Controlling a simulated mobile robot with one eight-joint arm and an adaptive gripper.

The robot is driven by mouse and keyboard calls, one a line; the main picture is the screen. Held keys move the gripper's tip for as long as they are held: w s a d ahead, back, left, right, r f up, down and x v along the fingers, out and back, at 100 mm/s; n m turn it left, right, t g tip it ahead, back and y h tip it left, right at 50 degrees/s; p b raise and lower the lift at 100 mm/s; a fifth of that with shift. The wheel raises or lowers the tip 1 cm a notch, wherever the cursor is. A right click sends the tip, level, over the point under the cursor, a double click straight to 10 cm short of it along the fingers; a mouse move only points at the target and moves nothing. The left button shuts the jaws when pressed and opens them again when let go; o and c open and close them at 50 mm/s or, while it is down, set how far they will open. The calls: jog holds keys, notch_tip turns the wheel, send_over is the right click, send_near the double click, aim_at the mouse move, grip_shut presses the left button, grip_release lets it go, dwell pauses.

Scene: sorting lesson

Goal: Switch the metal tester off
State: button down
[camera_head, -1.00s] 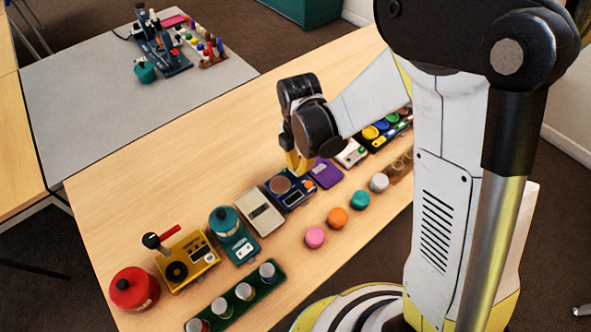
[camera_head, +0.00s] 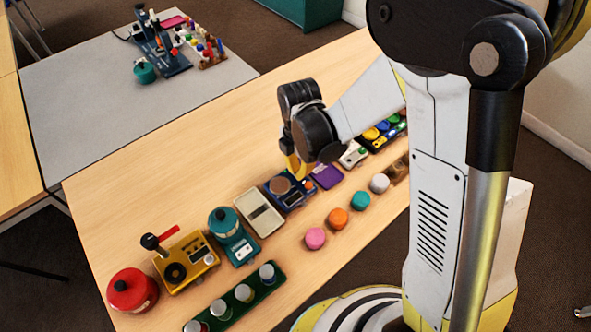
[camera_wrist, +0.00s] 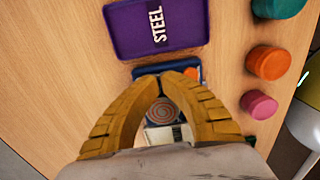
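The metal tester looks to be the dark blue box (camera_head: 292,203) with a round copper coil pad, a small display and an orange spot at its far right corner. In the wrist view the blue box (camera_wrist: 147,72) lies beneath my fingers, with the coil (camera_wrist: 165,115) showing between them and part of an orange spot beside the right fingertip. My gripper (camera_wrist: 170,78) has yellow fingers whose tips come together, with nothing seen between them. In the head view my gripper (camera_head: 296,170) hangs over the box's far edge. I cannot tell whether the tips touch it. Any switch is hidden or too small to read.
A purple tray marked STEEL (camera_wrist: 190,30) and a cream tray (camera_head: 260,213) flank the box. Pink (camera_head: 316,238), orange (camera_head: 338,218) and teal (camera_head: 360,201) pucks stand in front. A teal device (camera_head: 235,245) and a yellow device (camera_head: 190,270) stand left.

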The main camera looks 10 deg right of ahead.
jog(key=shift+r+p, duration=2.55)
jog(key=shift+r, duration=0.95)
jog(key=shift+r, duration=0.1)
jog(key=s+d+r+m+t, duration=0.3)
jog(key=s+d+r+m, duration=0.2)
jog(key=r+m, duration=0.4)
jog(key=s+d+r+m+t, duration=0.4)
jog(key=d+r+m, duration=0.4)
jog(key=m, duration=0.7)
notch_tip(320, 180, up, 2)
jog(key=shift+s+d+m, duration=0.25)
jog(key=shift+s+m, duration=0.15)
jog(key=shift+s, duration=0.5)
